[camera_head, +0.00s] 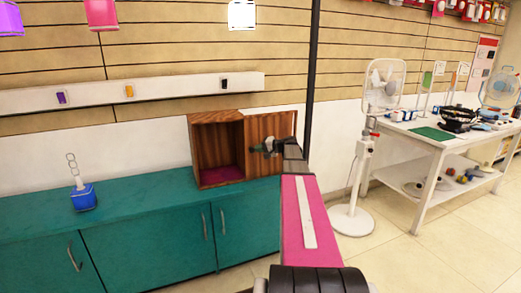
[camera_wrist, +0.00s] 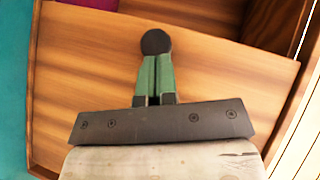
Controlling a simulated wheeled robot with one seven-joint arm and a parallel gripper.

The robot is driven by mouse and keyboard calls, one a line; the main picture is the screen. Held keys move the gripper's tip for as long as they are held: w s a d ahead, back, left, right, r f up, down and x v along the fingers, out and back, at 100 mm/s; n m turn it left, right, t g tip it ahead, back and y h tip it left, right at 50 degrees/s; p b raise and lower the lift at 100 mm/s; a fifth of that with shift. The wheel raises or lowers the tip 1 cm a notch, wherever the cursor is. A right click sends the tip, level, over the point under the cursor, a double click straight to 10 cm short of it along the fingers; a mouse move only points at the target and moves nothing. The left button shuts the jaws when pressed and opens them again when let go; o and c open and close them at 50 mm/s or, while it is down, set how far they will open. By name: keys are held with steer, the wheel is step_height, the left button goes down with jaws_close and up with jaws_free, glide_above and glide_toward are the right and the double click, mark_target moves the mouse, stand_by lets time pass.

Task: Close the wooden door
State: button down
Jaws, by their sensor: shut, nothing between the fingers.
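A small wooden cabinet (camera_head: 200,150) stands on the green counter, its inside visible with a magenta floor. Its wooden door (camera_head: 284,127) is open, swung out to the right side of the box. My gripper (camera_head: 257,149) is in front of the door panel, its green fingers pointing left toward the cabinet opening. In the wrist view the door (camera_wrist: 85,75) fills most of the picture behind my gripper (camera_wrist: 157,75), whose fingers are together. A dark round shape sits at the fingertips; I cannot tell whether it belongs to the door. Contact with the door is unclear.
The green counter (camera_head: 130,210) runs along the wall, with a blue container (camera_head: 83,197) at its left. A black pole (camera_head: 313,80) rises behind the door. A white standing fan (camera_head: 352,180) and a white table (camera_head: 445,145) are at the right, with open floor before them.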

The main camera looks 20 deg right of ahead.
steer(key=a, duration=2.6)
steer(key=shift+s, duration=0.4)
